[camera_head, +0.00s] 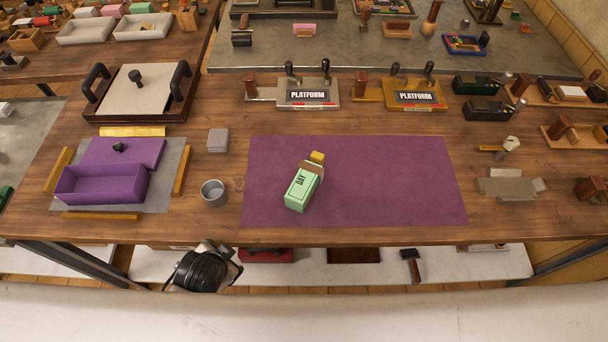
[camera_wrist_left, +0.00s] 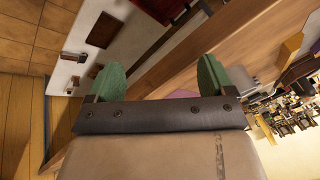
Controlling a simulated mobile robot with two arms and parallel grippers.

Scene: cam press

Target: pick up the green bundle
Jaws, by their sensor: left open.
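The green bundle (camera_head: 296,197) is a pale green block marked "DAY", with a brown band and a yellow piece at its far end. It lies slanted on the purple mat (camera_head: 410,190) on the wooden table. My left gripper (camera_wrist_left: 160,74) shows in the left wrist view with its two green fingers spread and nothing between them. It is near the table's front edge, apart from the bundle. The bundle is not recognisable in the wrist view. My right gripper is in neither view.
A grey metal cup (camera_head: 214,193) and a small grey block (camera_head: 218,140) stand left of the mat. A purple open box (camera_head: 100,186) is further left. Two "PLATFORM" presses (camera_head: 308,97) stand behind the mat. The mat around the bundle is clear.

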